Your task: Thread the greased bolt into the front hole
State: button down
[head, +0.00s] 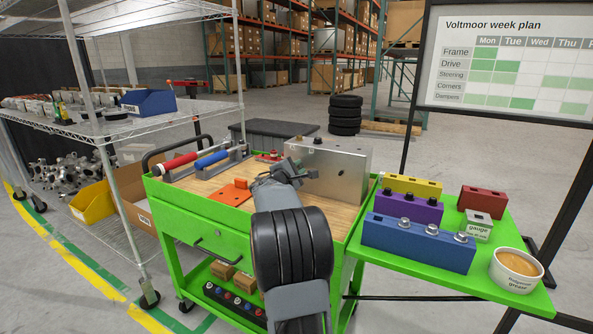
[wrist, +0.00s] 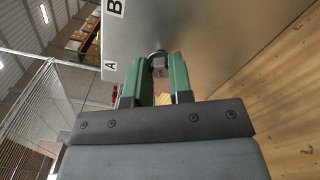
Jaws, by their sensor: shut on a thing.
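My gripper (wrist: 160,72) is shut on a grey bolt (wrist: 159,66), which shows between the green fingertips in the wrist view. The bolt's far end is at or very close to the face of the metal fixture block (wrist: 200,35); I cannot tell if it is in a hole. In the head view my gripper (head: 292,172) is at the left side of the upright metal block (head: 338,178), and the bolt is hidden. Grease on the bolt cannot be made out. A white grease tub (head: 516,270) stands on the green side shelf.
The block stands on the green cart's wooden top (head: 215,182), with an orange plate (head: 236,190) and red and blue-handled tools (head: 212,158) to the left. The side shelf (head: 400,262) holds blue (head: 418,242), purple (head: 407,207), yellow (head: 411,186) and red (head: 482,202) blocks and a gauge box (head: 478,226).

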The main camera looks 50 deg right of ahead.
jog(key=shift+r, duration=0.1)
jog(key=n+p, duration=0.4)
jog(key=n, duration=0.1)
jog(key=n+p, duration=0.4)
jog(key=n, duration=0.1)
jog(key=shift+w+r, duration=0.2)
jog(key=f+m+b, duration=0.1)
jog(key=b, duration=0.2)
jog(key=shift+d, duration=0.1)
jog(key=m+b, duration=0.3)
jog(key=b, duration=0.2)
jog(key=shift+s+m+b, duration=0.15)
jog(key=shift+m+b, duration=0.15)
jog(key=shift+d+r+m+b, duration=0.1)
jog(key=shift+r+m+b, duration=0.05)
jog(key=shift+m+b, duration=0.85)
jog(key=shift+r+m, duration=0.3)
